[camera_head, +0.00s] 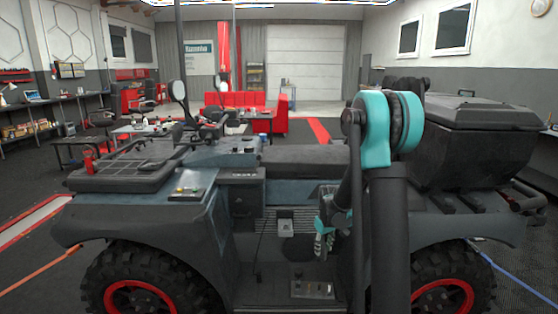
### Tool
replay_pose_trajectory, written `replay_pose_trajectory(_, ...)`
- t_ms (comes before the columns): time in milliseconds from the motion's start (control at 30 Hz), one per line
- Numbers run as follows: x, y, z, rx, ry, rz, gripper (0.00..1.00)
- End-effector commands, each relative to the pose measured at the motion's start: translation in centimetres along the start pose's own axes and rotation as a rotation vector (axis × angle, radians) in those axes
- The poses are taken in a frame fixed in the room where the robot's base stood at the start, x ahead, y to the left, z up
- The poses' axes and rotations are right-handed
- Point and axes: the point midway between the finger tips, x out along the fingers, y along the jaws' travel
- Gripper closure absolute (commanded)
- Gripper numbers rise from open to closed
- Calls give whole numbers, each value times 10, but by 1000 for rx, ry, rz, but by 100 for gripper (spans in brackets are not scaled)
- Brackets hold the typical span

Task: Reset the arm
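My arm, black with teal joint covers, rises at the right of the head view and bends at a large teal joint. From there it hangs down beside my black column. My gripper (323,245) hangs low at the arm's end, with teal parts showing, in front of the middle of a dark quad vehicle (150,228). It is small and dark, and I cannot tell whether its fingers are open or shut. No object shows clearly in it. I cannot tell whether it touches the vehicle.
The vehicle fills the foreground, with red-rimmed wheels (145,298), a long seat (305,158) and a black rear box (475,148). A red sofa (240,100) stands behind it. Workbenches (35,125) line the left wall. Open dark floor (35,190) lies at the left.

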Motion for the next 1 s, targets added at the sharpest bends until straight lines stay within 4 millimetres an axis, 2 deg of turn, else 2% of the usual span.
replay_pose_trajectory(33,-14,-5,14,25,10,5,64)
replay_pose_trajectory(200,-47,-22,55,113,45,19,64)
replay_pose_trajectory(500,-84,-56,136,269,109,39,64)
replay_pose_trajectory(800,-92,-91,212,414,171,49,64)
replay_pose_trajectory(1000,-89,-103,237,464,194,51,64)
